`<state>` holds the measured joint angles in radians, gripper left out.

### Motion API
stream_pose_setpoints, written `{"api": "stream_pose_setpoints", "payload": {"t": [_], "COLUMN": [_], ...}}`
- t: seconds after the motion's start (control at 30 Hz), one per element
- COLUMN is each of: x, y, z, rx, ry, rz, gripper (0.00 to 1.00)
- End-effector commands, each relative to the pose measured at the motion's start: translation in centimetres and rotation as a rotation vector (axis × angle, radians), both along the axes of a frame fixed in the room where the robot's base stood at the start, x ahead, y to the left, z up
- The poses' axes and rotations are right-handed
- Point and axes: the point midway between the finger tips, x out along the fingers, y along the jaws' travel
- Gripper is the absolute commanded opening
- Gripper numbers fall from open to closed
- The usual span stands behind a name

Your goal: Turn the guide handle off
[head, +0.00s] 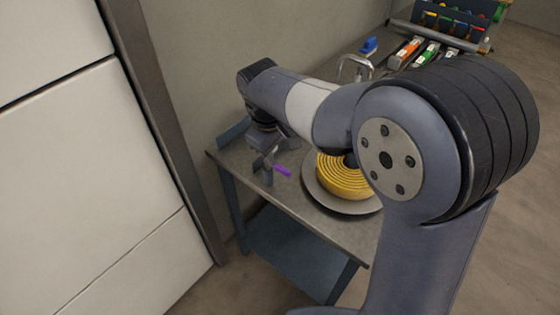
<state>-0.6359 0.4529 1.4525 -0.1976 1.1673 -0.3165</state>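My arm reaches from the right across the picture to the table, and my gripper (266,168) is low over the table's left part. A small purple piece (283,171) lies or sticks out just right of the fingers; I cannot tell whether they touch it. Whether the fingers are open or shut is too small to tell. A blue handle-like piece (369,45) stands at the back by a bent metal pipe (356,66), well away from my gripper. I cannot tell which of these is the guide handle.
The metal table (318,226) holds a yellow ringed coil (338,181) on a grey round plate (347,206), partly hidden by my arm. White panels stand at left; the table's front left is bare.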

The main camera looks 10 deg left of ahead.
Motion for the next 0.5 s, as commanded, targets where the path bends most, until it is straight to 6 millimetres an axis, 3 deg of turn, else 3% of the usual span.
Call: {"api": "stream_pose_setpoints", "payload": {"t": [0.2,0.5], "x": [-0.5,-0.7], "y": [0.4,0.4], "z": [3.1,3.9], "rx": [0.001,-0.001], "ry": [-0.002,0.001], "rz": [0.001,0.0], "gripper": [0.37,0.37]}}
